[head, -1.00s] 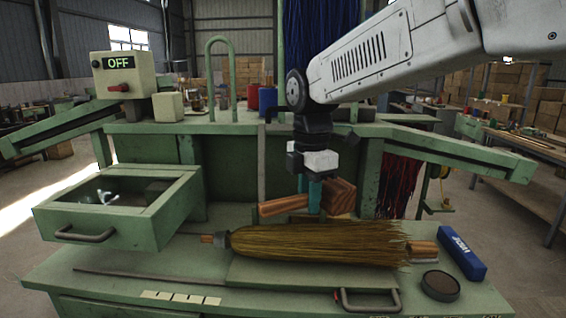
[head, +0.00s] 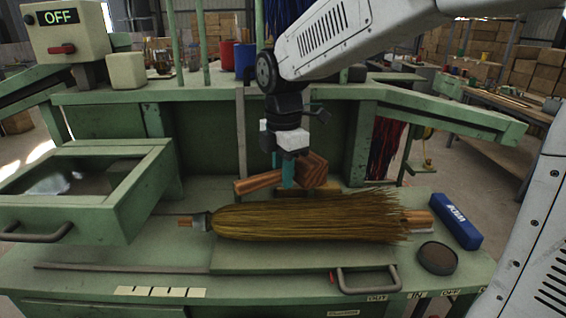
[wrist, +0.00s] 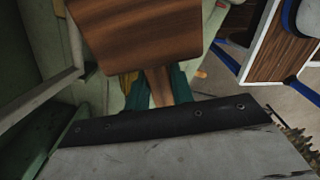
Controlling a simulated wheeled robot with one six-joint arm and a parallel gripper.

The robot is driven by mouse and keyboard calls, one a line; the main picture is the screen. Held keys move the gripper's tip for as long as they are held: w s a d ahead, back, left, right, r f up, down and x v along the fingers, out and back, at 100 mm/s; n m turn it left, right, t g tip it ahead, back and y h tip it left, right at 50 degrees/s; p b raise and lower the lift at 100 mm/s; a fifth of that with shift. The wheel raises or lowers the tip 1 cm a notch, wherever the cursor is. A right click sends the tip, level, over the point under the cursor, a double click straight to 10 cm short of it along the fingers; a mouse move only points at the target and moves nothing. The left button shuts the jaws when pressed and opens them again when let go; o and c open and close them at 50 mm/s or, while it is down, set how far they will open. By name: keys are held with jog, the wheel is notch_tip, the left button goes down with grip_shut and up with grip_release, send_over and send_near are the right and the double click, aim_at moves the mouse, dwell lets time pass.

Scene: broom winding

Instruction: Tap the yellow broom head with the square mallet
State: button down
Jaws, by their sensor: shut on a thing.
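The yellow broom head (head: 310,221) lies on its side on the green bench, bristles to the right and a wooden stub at its left end. My gripper (head: 288,176) has teal fingers shut on the handle of the wooden square mallet (head: 313,169). The mallet is behind and above the broom in the head view, its block to the right of the fingers and its handle to the left. It appears apart from the bristles. In the wrist view the mallet block (wrist: 140,35) fills the top, with its handle between the teal fingers (wrist: 158,88).
An open green drawer (head: 95,195) stands left of the broom. A blue box (head: 455,221) and a dark round disc (head: 437,258) are at the right. A metal handle (head: 367,280) is in front. An OFF switch box (head: 66,35) is at the upper left.

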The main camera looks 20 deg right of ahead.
jog(key=shift+f, duration=0.1)
notch_tip(320, 180, down, 8)
jog(key=shift+f, duration=0.1)
jog(key=shift+r, duration=3.4)
